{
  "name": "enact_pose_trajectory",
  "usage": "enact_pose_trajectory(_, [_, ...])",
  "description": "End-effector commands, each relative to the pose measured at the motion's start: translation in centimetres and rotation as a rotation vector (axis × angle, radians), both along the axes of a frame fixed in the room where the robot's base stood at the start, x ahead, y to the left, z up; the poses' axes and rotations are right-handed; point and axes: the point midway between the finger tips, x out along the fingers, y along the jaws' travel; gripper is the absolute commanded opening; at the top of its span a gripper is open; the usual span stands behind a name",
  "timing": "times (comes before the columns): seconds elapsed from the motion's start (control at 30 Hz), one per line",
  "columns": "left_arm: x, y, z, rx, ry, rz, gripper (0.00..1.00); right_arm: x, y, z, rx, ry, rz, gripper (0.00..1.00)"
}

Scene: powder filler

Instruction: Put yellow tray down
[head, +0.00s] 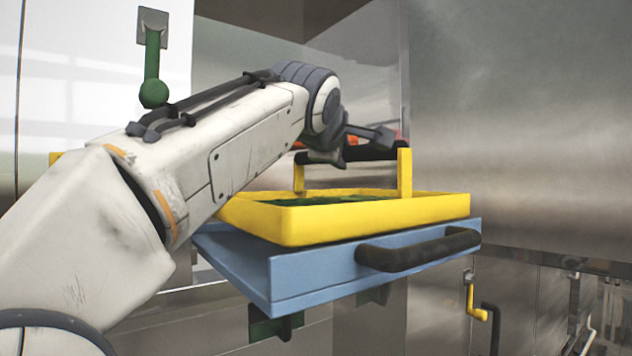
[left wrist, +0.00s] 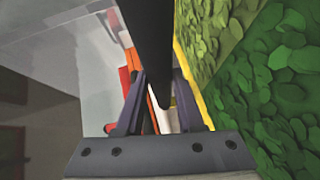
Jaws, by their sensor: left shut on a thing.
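The yellow tray (head: 370,220) has low walls, yellow uprights and a black bar handle (head: 370,152). Green leafy contents (head: 335,200) show inside it; the left wrist view shows lighter and darker green leaves (left wrist: 285,90) beside the tray's yellow edge (left wrist: 192,80). The tray is level, directly over the blue drawer (head: 330,278); I cannot tell if it rests fully on it. My left gripper (head: 350,150) is above the tray, shut on its handle. In the left wrist view the black bar (left wrist: 152,45) runs between the fingers (left wrist: 160,98). My right gripper is out of view.
The blue drawer has a black front handle (head: 418,250) and stands out from the metal cabinet. A green lever (head: 152,75) is on the wall at upper left. A yellow crank handle (head: 472,300) is at lower right. Steel walls (head: 530,110) close the right side.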

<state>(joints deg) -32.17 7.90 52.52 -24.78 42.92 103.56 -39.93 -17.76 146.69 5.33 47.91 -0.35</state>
Motion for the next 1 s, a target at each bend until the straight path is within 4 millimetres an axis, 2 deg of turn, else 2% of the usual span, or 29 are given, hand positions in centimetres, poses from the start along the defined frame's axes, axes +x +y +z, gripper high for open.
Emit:
enact_pose_trajectory(0.03, [0.7, 0.9, 0.0, -0.005, -0.006, 0.006, 0.00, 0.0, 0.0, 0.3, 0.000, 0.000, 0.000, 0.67])
enact_pose_trajectory(0.13, [2.0, 1.7, -0.8, -0.003, -0.007, 0.003, 0.00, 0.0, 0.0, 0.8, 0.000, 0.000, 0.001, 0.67])
enact_pose_trajectory(0.6, [5.0, 3.9, -2.9, -0.004, -0.007, 0.002, 0.00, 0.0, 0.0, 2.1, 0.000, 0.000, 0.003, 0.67])
enact_pose_trajectory(0.73, [5.6, 4.3, -3.7, -0.003, -0.009, 0.003, 0.00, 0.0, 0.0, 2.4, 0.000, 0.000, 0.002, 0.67])
enact_pose_trajectory(1.0, [5.6, 4.4, -3.9, -0.004, -0.012, 0.001, 0.00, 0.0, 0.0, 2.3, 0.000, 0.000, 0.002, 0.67])
